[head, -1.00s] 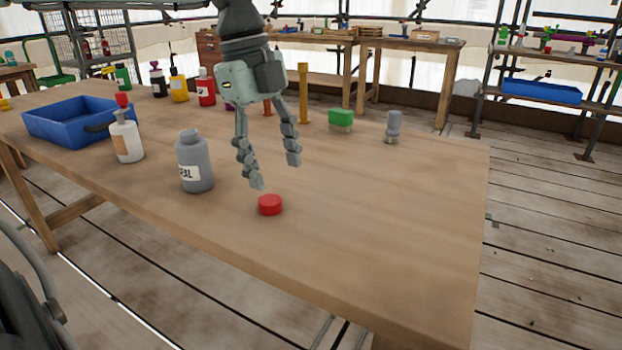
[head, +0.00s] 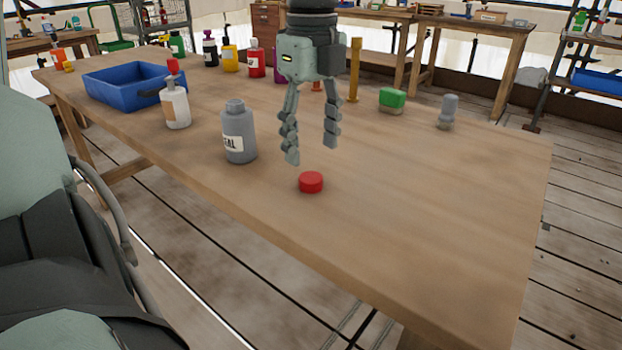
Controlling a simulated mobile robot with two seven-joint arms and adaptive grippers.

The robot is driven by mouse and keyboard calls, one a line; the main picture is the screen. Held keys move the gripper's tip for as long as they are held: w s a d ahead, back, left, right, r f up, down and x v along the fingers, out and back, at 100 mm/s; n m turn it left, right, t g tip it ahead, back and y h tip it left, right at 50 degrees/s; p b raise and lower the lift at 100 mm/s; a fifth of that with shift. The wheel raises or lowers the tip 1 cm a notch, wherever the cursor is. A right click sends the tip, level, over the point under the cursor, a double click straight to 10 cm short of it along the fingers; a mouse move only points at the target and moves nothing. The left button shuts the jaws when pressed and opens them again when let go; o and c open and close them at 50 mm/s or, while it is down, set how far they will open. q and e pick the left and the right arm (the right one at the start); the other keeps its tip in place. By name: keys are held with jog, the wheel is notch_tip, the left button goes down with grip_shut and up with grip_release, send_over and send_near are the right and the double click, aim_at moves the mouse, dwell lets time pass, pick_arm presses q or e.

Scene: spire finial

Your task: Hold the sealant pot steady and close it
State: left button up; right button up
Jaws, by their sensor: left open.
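The grey sealant pot (head: 239,134) stands upright on the wooden table (head: 430,220), with a label on its front and its neck uncapped. A red cap (head: 311,182) lies flat on the table to the right of the pot, nearer the front edge. My left gripper (head: 312,151) points down with its fingers apart and nothing between them. Its fingertips show just above the cap in the picture and to the right of the pot, touching neither as far as I can tell. My right gripper is not in view.
A white bottle with a red top (head: 175,105) and a blue tray (head: 125,95) stand left of the pot. Several bottles, a yellow post (head: 354,70), a green block (head: 392,98) and a grey item (head: 448,110) stand farther back. The table's right part is clear.

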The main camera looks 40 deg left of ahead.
aim_at(311, 177)
pick_arm(q)
jog(key=f, duration=0.5)
jog(key=shift+s+d+f, duration=0.1)
jog(key=shift+s+d, duration=0.05)
jog(key=shift+s, duration=0.05)
jog(key=shift+c, duration=0.6)
jog(key=c, duration=0.7)
